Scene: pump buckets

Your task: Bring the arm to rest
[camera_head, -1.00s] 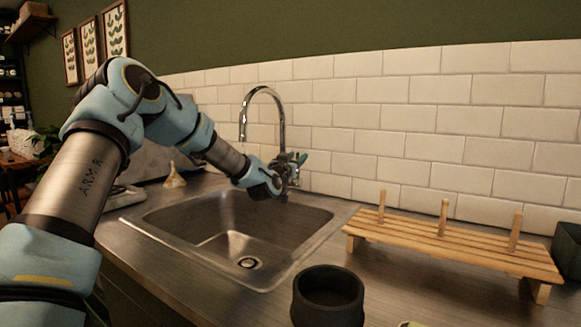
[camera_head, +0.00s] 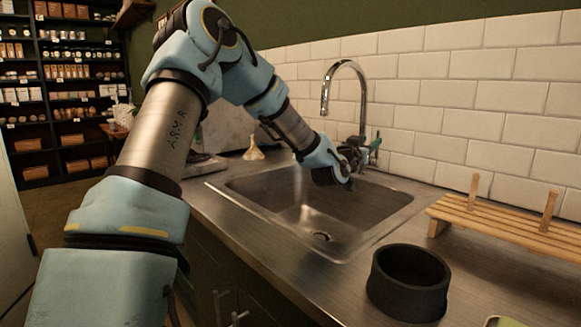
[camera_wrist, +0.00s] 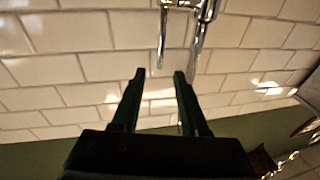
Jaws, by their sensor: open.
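My arm reaches from the left of the head view over the sink (camera_head: 290,212). My gripper (camera_head: 372,150) is at its end, near the base of the chrome faucet (camera_head: 364,95). In the wrist view my gripper (camera_wrist: 160,75) shows two dark fingers spread apart with nothing between them. Beyond them are white wall tiles, and the faucet (camera_wrist: 197,42) hangs upside down at the top. In the head view the fingers are small and partly lost against the faucet's fittings, so I cannot tell whether they touch it.
A black round pot (camera_head: 408,285) stands on the counter right of the sink. A wooden rack with pegs (camera_head: 505,222) is behind it by the tiled wall. A pale funnel-shaped item (camera_head: 254,150) stands behind the sink's left end. Stocked shelves (camera_head: 75,90) fill the far left.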

